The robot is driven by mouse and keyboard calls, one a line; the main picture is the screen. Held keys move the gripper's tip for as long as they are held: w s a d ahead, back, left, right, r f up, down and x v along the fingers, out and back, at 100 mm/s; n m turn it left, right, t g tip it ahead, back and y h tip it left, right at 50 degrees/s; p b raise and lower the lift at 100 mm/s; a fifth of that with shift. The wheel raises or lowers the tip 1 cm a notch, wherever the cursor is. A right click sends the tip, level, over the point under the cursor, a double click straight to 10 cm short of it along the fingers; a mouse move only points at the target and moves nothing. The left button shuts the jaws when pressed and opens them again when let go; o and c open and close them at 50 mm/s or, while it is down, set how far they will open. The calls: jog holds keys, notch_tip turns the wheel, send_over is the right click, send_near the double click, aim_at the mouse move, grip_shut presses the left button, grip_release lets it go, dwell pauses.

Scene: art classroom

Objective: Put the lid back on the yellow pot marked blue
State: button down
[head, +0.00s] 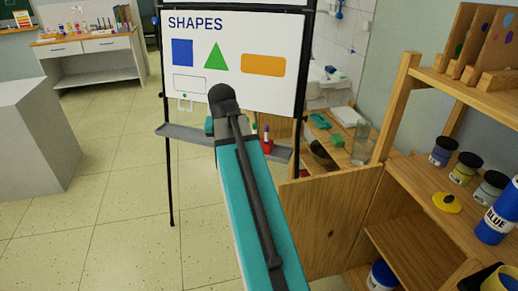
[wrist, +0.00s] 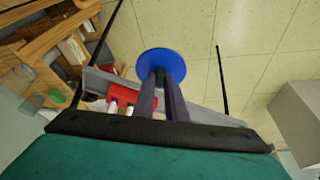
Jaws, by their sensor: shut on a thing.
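In the wrist view, my gripper (wrist: 165,78) is shut on a round blue lid (wrist: 162,62), held out in front of the fingertips. In the head view my own arm hides the gripper and lid. A yellow pot (head: 492,284) is cut off by the bottom right corner of the head view; its top looks open with a dark blue inside. No marking on it can be read. A jar with a yellow body and black lid (head: 466,168) stands on the shelf at right.
The wooden shelf (head: 420,188) also holds a blue bottle marked BLUE (head: 495,222), other lidded jars and a yellow lid (head: 447,203). An easel whiteboard (head: 232,60) stands ahead, with a red holder (wrist: 127,97) on its tray.

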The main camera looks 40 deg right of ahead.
jog(key=w+a+n+y, duration=0.1)
jog(key=w+a+n, duration=0.2)
jog(key=a, duration=0.7)
jog(key=w+a+n+t+y, duration=0.1)
jog(key=w+a+n, duration=0.2)
jog(key=a, duration=0.8)
jog(key=w+a+n+y, duration=0.1)
jog(key=w+a+n, duration=0.2)
jog(key=w+a, duration=0.3)
jog(key=a, duration=0.4)
jog(key=shift+a+r+t, duration=0.15)
jog(key=shift+r+t, duration=0.05)
jog(key=shift+t, duration=0.2)
